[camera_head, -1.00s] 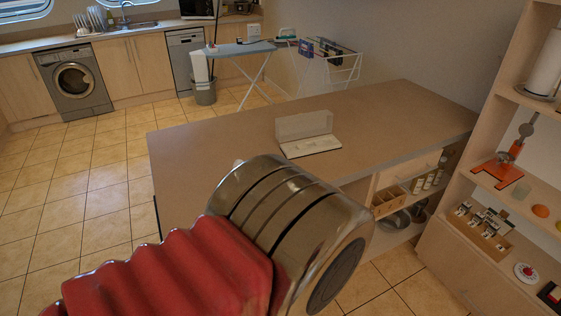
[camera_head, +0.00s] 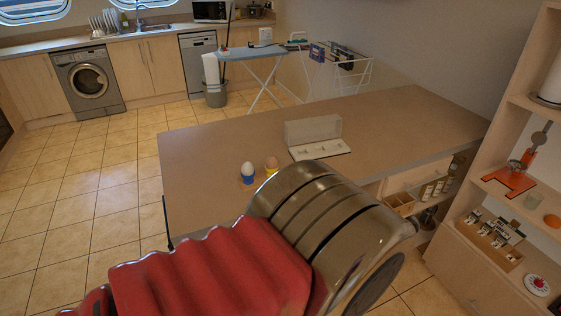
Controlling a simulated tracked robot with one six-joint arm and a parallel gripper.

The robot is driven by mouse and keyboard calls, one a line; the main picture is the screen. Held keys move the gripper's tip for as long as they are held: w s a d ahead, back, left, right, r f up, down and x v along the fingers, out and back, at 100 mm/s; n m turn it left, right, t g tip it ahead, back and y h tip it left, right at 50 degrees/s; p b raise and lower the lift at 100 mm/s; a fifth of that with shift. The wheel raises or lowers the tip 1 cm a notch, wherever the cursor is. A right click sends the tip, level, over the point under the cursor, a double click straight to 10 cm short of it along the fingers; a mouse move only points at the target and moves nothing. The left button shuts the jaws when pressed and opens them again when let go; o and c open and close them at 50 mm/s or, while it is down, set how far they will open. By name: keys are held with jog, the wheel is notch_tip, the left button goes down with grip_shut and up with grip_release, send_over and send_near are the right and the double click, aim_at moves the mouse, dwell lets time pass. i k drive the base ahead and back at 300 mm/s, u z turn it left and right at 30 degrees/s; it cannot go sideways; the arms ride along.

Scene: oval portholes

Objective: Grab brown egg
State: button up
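A brown egg (camera_head: 271,162) stands upright in a yellow egg cup (camera_head: 271,172) on the brown counter (camera_head: 205,145). Just left of it, a white egg (camera_head: 248,168) stands in a blue egg cup (camera_head: 248,179). Both are near the counter's front edge, just beyond my arm's metal joint in the picture. My arm, with red ribbed cover and metal joint, fills the lower middle. My gripper does not show, so its fingers and anything in them cannot be seen.
A clear-lidded white box (camera_head: 318,150) sits on the counter right of the eggs. The counter's left part is bare. Shelves (camera_head: 490,255) with small items stand at the right. An ironing board (camera_head: 245,52) and drying rack (camera_head: 345,72) stand behind. Tiled floor lies open at left.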

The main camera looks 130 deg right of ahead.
aim_at(271, 162)
jog(key=k, duration=1.4)
jog(key=z, duration=1.8)
